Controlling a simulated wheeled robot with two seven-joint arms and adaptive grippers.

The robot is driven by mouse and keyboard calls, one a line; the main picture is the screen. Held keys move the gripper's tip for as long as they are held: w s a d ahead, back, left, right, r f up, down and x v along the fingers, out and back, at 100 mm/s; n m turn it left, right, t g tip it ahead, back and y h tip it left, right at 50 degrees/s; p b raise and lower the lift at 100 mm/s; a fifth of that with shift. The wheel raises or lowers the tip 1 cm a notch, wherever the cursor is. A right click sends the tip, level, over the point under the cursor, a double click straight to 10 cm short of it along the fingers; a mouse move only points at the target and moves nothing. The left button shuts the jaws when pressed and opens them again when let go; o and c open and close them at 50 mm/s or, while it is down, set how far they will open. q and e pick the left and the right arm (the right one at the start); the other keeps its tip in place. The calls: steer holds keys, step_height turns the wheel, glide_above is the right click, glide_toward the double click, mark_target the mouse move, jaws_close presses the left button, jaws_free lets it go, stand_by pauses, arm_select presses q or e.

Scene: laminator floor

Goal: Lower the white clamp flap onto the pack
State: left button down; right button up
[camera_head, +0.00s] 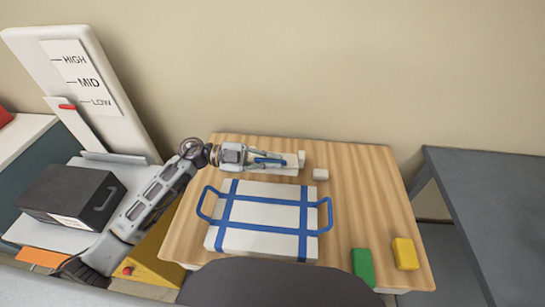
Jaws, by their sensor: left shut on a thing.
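My left gripper (283,161) reaches in from the left over the back of the wooden table. It is shut on a long white piece, which looks like the white clamp flap (285,171); the gripper hides part of it. A blue strip shows at the fingers. The flat white pack (262,213), crossed by blue bands and with a blue loop handle on each side, lies just in front of the flap. I cannot tell whether the flap touches the pack. My right gripper is not in view.
A small white block (320,174) sits right of the flap. Green (363,267) and yellow (405,254) blocks lie at the table's (365,190) front right. A black box (70,196) and a HIGH/MID/LOW board (85,85) stand left. A grey table (500,205) stands right.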

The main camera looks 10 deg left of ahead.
arm_select(q)
steer(key=shift+f, duration=0.1)
steer(key=c, duration=1.6)
jaws_free()
steer(key=shift+c, duration=0.2)
steer(key=shift+a, duration=0.1)
steer(key=shift+a, duration=0.2)
steer(key=shift+o, duration=0.8)
steer(key=shift+w+a, duration=0.2)
steer(key=shift+a, duration=0.25)
steer(key=a, duration=1)
steer(key=shift+s+a, duration=0.2)
steer(key=shift+a, duration=0.1)
steer(key=shift+d, duration=0.1)
